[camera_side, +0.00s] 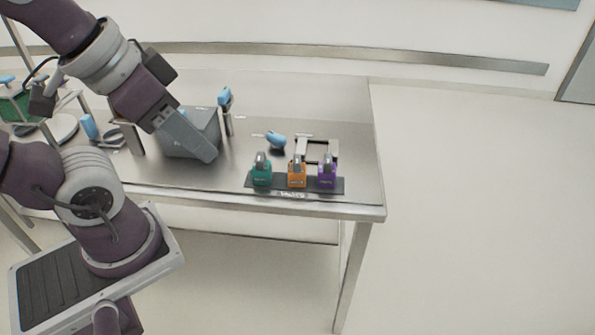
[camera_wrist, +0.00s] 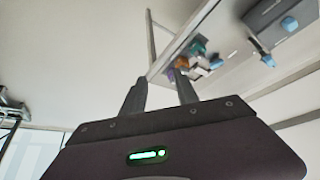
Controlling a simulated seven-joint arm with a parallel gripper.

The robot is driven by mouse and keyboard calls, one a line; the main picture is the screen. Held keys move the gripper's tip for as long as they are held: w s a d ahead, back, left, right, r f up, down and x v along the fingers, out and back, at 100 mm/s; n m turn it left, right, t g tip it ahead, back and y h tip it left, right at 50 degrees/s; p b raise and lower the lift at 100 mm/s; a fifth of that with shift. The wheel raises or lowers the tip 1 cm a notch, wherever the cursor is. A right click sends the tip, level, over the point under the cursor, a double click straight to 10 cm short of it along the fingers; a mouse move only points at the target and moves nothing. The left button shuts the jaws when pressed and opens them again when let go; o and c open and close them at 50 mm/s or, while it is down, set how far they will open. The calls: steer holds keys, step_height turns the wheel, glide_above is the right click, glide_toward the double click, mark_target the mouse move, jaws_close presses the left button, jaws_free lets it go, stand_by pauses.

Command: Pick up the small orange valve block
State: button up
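The small orange valve block (camera_side: 297,180) has a grey top part and stands upright on a dark strip (camera_side: 338,186) near the table's front edge. It is between a teal block (camera_side: 261,177) and a purple block (camera_side: 327,178). In the wrist view the orange block (camera_wrist: 182,62) is small and lies beyond my fingertips. My gripper (camera_side: 209,155) is left of the blocks and above them in the side view, in front of a grey bin. The wrist view shows the two fingers of my gripper (camera_wrist: 160,77) apart, with nothing between them.
The grey bin (camera_side: 190,130) stands behind my gripper. A blue-topped post (camera_side: 226,100), a blue item (camera_side: 276,140) and a metal frame (camera_side: 334,150) stand behind the blocks. The metal table (camera_side: 350,105) is bare at the back right.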

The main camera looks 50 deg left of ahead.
stand_by(0.3)
steer(key=o, duration=0.3)
